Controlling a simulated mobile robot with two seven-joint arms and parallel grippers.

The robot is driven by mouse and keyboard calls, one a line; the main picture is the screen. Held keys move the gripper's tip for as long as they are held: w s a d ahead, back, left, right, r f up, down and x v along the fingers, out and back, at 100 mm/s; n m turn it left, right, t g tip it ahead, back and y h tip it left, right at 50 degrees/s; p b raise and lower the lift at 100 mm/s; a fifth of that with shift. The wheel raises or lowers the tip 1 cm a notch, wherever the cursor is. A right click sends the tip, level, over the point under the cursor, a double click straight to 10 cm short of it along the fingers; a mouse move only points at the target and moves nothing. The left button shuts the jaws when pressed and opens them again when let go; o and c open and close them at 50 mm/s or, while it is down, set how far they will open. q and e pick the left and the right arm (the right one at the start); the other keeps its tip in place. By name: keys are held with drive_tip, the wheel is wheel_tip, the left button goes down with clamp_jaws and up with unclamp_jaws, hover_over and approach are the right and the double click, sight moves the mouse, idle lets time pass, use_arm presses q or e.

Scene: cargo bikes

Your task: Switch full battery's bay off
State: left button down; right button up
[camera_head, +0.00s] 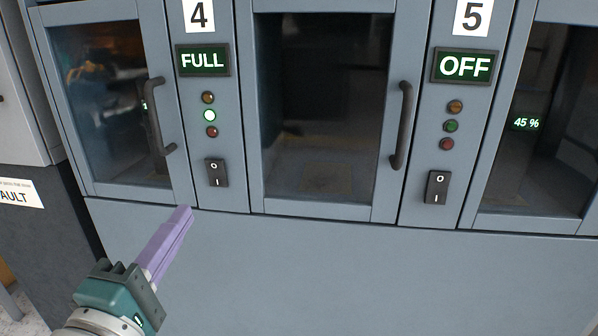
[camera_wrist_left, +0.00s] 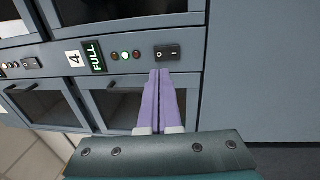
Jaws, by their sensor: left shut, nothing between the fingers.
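Bay 4's display (camera_head: 202,61) reads FULL, and its middle green lamp (camera_head: 209,115) is lit. Below the lamps is a black rocker switch (camera_head: 216,173) marked O at the top and I at the bottom. In the left wrist view the switch (camera_wrist_left: 167,52) lies just beyond the fingertips. I cannot tell which side is pressed in. My left gripper (camera_head: 187,211) has purple fingers, shut and empty, below and left of the switch in the head view. It also shows in the left wrist view (camera_wrist_left: 159,73). My right gripper is not in view.
Bay 5's display (camera_head: 464,67) reads OFF, with unlit lamps and its own switch (camera_head: 437,187). Glass doors with dark handles (camera_head: 402,125) flank the panels; one handle (camera_head: 157,118) stands left of bay 4's panel. The lower cabinet front (camera_head: 330,270) is bare.

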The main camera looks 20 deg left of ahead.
sight(218, 166)
use_arm(q)
drive_tip(key=b+x, duration=0.1)
drive_tip(key=x, duration=0.8)
drive_tip(key=shift+w, duration=0.3)
drive_tip(key=shift+r, duration=0.1)
drive_tip(key=shift+w+a+r, duration=0.1)
drive_tip(key=shift+r, duration=0.1)
drive_tip(key=g+p, duration=0.1)
drive_tip(key=p, duration=0.2)
drive_tip(key=shift+w+r, duration=0.15)
drive_tip(key=shift+r, duration=0.05)
drive_tip(key=shift+f, duration=0.3)
drive_tip(key=shift+r+h, duration=0.15)
drive_tip(key=shift+h, duration=0.15)
